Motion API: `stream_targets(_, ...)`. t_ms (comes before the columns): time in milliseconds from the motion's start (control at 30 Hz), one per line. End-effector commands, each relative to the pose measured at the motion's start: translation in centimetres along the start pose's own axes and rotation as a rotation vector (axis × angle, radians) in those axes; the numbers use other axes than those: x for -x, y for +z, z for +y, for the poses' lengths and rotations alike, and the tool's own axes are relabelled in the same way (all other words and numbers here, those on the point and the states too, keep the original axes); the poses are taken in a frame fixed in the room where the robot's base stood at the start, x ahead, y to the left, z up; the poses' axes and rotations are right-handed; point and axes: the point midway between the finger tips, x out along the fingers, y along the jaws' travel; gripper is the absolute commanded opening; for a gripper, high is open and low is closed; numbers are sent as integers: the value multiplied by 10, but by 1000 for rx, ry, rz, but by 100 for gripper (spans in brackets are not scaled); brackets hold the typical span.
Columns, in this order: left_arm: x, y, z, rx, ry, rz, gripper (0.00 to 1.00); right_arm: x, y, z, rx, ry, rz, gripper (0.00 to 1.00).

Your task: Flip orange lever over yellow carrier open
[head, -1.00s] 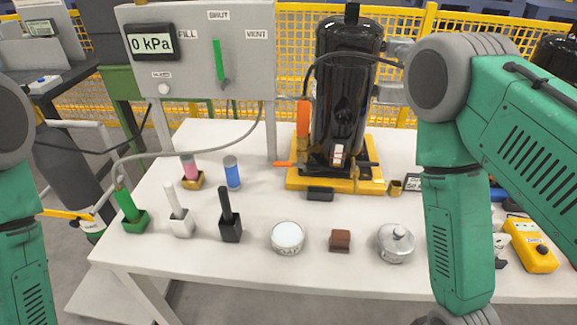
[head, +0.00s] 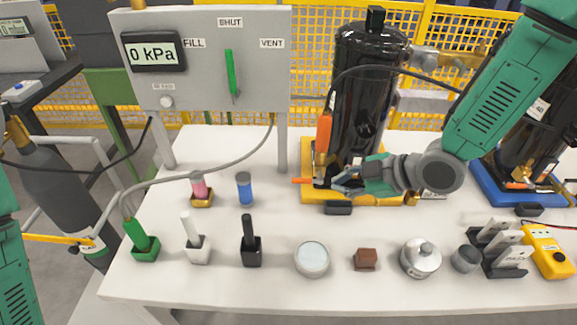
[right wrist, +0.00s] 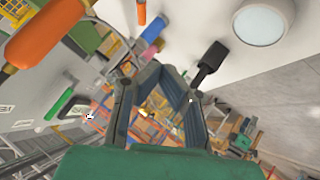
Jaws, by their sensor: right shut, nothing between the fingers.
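The black compressor (head: 362,95) stands on the yellow carrier (head: 308,150). A small orange lever (head: 302,181) sticks out to the left, low at the carrier's front left. A larger upright orange handle (head: 324,132) stands above it beside the compressor. My right gripper (head: 338,181) is shut and empty, low in front of the compressor and just right of the small lever; contact cannot be told. In the right wrist view, the gripper (right wrist: 165,78) has nothing between its fingers, and a large orange handle (right wrist: 45,35) is at upper left. My left gripper is out of view.
A black block (head: 338,208) lies before the carrier. Several coloured holders, a round tin (head: 312,259), a brown block (head: 365,259) and a metal pot (head: 420,258) line the table front. The gauge panel (head: 205,60) stands behind left; a blue carrier (head: 490,185) is at right.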

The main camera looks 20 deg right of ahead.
Motion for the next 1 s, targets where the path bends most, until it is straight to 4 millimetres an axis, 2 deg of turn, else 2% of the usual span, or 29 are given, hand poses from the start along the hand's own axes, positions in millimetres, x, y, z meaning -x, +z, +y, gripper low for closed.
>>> stream_targets(33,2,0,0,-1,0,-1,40,5,-4,12,46,16,21,0)
stream_targets(133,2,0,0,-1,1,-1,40,10,-8,22,108,28,46,0)
stream_targets(567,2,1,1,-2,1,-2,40,1,-17,21,127,25,41,0)
stream_targets(767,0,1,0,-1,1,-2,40,-27,-18,20,126,22,42,0)
stream_targets(1000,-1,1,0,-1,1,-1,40,-78,-15,23,122,24,44,0)
